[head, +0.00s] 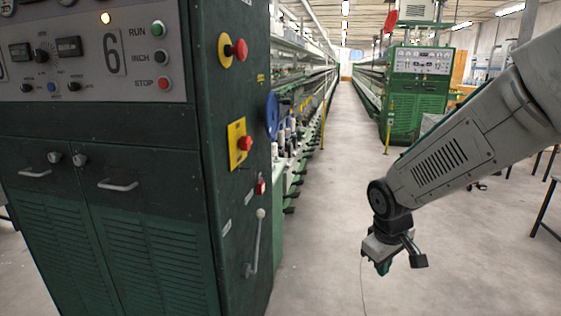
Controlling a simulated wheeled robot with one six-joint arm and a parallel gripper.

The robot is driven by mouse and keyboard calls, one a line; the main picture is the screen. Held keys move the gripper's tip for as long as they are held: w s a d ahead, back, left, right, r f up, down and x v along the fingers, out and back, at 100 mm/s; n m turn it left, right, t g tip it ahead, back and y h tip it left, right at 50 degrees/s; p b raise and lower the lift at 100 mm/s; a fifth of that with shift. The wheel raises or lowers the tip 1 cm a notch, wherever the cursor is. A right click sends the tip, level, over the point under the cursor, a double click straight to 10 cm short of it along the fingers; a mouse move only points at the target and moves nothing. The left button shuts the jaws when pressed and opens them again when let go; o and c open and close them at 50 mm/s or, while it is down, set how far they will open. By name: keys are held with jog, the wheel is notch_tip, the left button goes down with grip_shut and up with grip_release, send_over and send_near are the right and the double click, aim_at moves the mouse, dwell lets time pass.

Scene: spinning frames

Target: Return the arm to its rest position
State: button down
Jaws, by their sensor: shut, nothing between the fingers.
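My arm comes in from the right side of the head view and slopes down to the left. My gripper (401,264) hangs at its end over the bare floor, pointing down. Its dark green fingers are shut and nothing shows in them. It is clear of the green machine cabinet (230,150) to its left. A thin line runs down from beside the gripper towards the floor.
The cabinet's side carries red buttons (245,143) and a lever (256,240). A long aisle (345,130) runs back between spinning frames. Another green machine (418,90) stands back right. Dark table legs (546,208) show at the right edge. The floor ahead is open.

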jog(key=s+d+r+m, duration=0.1)
jog(key=s+r, duration=0.3)
jog(key=s, duration=0.4)
jog(key=s+d+r+m+y, duration=0.1)
jog(key=s+r+m, duration=0.2)
jog(key=s, duration=0.5)
jog(key=s+d+r+m, duration=0.1)
jog(key=s+r+m, duration=0.1)
jog(key=s+r, duration=0.3)
jog(key=s, duration=0.3)
jog(key=shift+s+r+g, duration=0.3)
jog(key=shift+s+g, duration=0.05)
jog(key=shift+g, duration=0.05)
jog(key=shift+d, duration=0.1)
